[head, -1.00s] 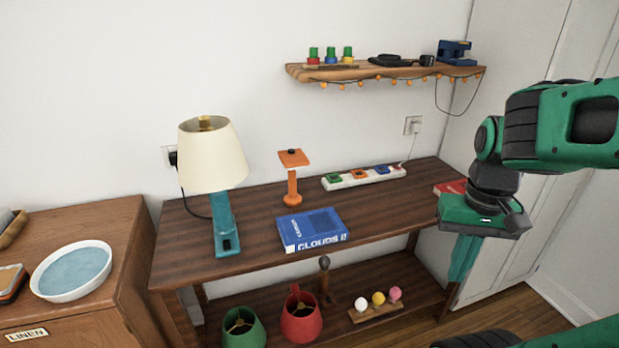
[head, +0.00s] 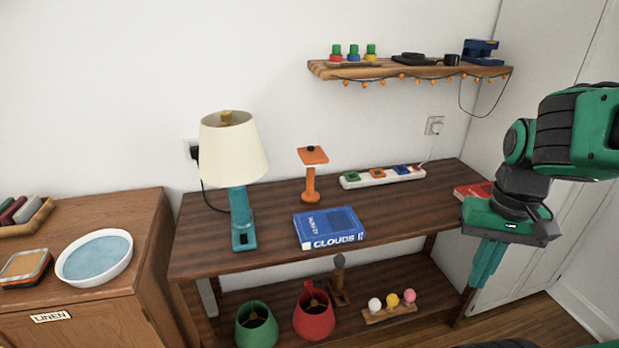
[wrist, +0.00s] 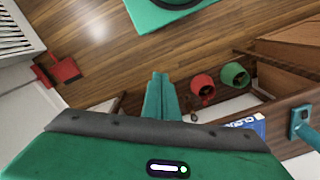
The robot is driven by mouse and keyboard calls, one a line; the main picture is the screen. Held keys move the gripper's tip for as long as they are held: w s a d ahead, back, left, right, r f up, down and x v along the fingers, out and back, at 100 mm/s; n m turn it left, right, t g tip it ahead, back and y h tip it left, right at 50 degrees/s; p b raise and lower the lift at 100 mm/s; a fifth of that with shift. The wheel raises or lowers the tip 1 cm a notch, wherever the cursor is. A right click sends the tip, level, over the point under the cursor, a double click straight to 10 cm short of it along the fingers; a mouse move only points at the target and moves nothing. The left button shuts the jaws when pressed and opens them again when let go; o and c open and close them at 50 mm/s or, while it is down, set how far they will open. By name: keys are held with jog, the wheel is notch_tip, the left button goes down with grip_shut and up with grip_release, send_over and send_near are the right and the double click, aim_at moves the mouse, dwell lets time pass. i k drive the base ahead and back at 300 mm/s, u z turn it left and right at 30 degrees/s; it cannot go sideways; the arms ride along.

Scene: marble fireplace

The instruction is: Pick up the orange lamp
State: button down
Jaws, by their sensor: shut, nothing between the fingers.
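The orange lamp (head: 311,176) stands upright on the dark wooden table (head: 270,259), behind the blue book. It has a round base, a short stem and a flat square head with a dark knob on top. I cannot make it out in the wrist view. My gripper (head: 484,268) hangs to the right of the table, pointing down, well apart from the lamp. Its teal fingers are together and empty, and they also show in the wrist view (wrist: 161,95).
A blue book (head: 330,228) lies in front of the lamp. A teal lamp with a cream shade (head: 234,150) stands to the left, and a power strip (head: 382,177) lies to the right. A wall shelf (head: 410,72) with hanging lights is above. Red and green shades sit on the lower shelf.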

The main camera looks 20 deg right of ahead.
aim_at(316, 157)
jog(key=z, duration=1.3)
jog(key=k, duration=1.35)
jog(key=u, duration=1.25)
jog(key=i, duration=1)
jog(key=z, duration=0.05)
